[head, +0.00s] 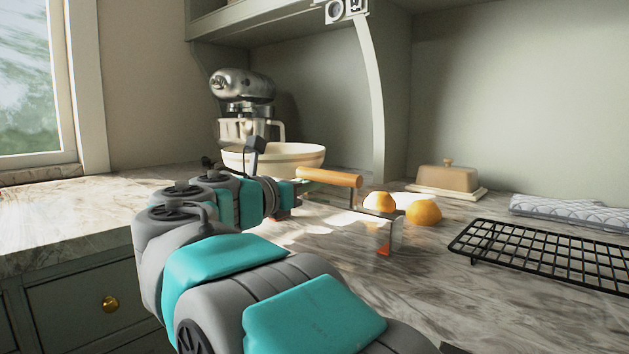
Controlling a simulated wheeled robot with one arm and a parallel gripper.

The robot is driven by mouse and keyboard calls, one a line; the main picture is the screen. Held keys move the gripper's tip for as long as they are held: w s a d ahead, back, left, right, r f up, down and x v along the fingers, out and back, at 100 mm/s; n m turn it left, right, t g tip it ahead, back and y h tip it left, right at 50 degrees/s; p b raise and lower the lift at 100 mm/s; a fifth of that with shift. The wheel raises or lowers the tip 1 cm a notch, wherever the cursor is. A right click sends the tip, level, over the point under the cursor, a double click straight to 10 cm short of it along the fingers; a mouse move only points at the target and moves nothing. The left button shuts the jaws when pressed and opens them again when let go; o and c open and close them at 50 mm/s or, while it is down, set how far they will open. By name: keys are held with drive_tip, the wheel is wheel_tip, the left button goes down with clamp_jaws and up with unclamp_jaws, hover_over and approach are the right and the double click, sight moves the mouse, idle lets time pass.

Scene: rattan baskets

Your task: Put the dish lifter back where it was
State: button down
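The dish lifter shows in the head view as an orange-brown wooden handle (335,178) with thin metal parts below it. A shiny metal piece under the handle, with an orange-red patch near its foot, seems to belong to it. My gripper (308,188) is at the left end of the handle, at the end of my grey and teal arm, and appears shut on it. The fingertips are small and partly hidden. The handle is above the marble counter (430,290); whether the lower metal end touches the counter is unclear.
An orange (424,212) and a paler one (379,202) lie just behind the metal part. A black wire rack (540,254) is at right. A cream bowl (290,158) and a stand mixer (243,105) stand behind my arm. A butter dish (447,179) and folded cloth (570,210) are farther back.

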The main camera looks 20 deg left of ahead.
drive_tip(key=c, duration=1)
unclamp_jaws()
drive_tip(key=shift+f+b, duration=0.25)
drive_tip(key=shift+b, duration=0.1)
drive_tip(key=shift+a+f+b, duration=0.1)
drive_tip(key=shift+f+b, duration=0.15)
drive_tip(key=shift+b, duration=0.4)
drive_tip(key=shift+s+a+r, duration=0.1)
drive_tip(key=shift+s+r, duration=0.05)
drive_tip(key=shift+s, duration=0.25)
drive_tip(key=shift+s+a+r, duration=0.1)
drive_tip(key=shift+s+r, duration=0.05)
drive_tip(key=shift+s, duration=0.25)
drive_tip(key=shift+f+p+v, duration=0.15)
drive_tip(key=shift+p+v, duration=0.05)
drive_tip(key=shift+v, duration=1.35)
drive_tip(key=shift+f+p+v, duration=0.1)
drive_tip(key=shift+p+v, duration=0.05)
drive_tip(key=shift+v, duration=1.4)
